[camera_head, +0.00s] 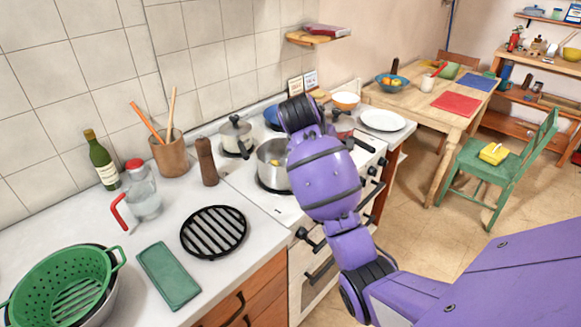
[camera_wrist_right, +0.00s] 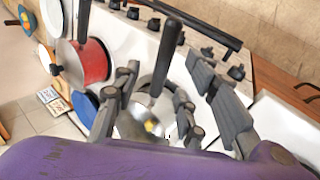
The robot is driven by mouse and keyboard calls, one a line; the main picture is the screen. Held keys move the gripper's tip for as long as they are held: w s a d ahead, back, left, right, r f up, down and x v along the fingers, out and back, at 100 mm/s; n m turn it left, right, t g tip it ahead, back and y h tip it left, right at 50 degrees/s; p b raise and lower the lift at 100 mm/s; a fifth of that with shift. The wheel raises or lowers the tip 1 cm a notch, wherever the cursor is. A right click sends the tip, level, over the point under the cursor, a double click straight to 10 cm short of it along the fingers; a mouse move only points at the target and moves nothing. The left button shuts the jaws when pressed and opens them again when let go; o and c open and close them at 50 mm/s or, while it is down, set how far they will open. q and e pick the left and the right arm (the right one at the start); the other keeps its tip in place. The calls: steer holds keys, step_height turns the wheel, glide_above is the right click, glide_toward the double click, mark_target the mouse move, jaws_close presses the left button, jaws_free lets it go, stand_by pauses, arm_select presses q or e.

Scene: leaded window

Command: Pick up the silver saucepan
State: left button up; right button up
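The silver saucepan (camera_head: 270,170) stands on the stove with something yellow in it. My right arm covers its right side and handle in the head view. In the right wrist view, the saucepan (camera_wrist_right: 133,128) shows partly between the fingers, and its black handle (camera_wrist_right: 163,62) points up the picture. My right gripper (camera_wrist_right: 165,98) is open, with a finger on each side of the handle. I see gaps beside the handle; contact is not visible. The right fingers are hidden in the head view. My left gripper is not in view.
A lidded silver pot (camera_head: 235,137) stands behind the saucepan. A red pan (camera_wrist_right: 88,62) and a blue pan (camera_wrist_right: 85,108) are close by on the stove. A pepper mill (camera_head: 207,162) and black trivet (camera_head: 214,231) are on the counter to the left. A white plate (camera_head: 383,120) lies beyond.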

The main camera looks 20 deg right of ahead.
steer(key=x, duration=0.6)
steer(key=shift+w+a+f, duration=0.15)
steer(key=shift+w+f, duration=0.1)
steer(key=shift+f, duration=0.15)
jaws_close()
steer(key=shift+r, duration=0.15)
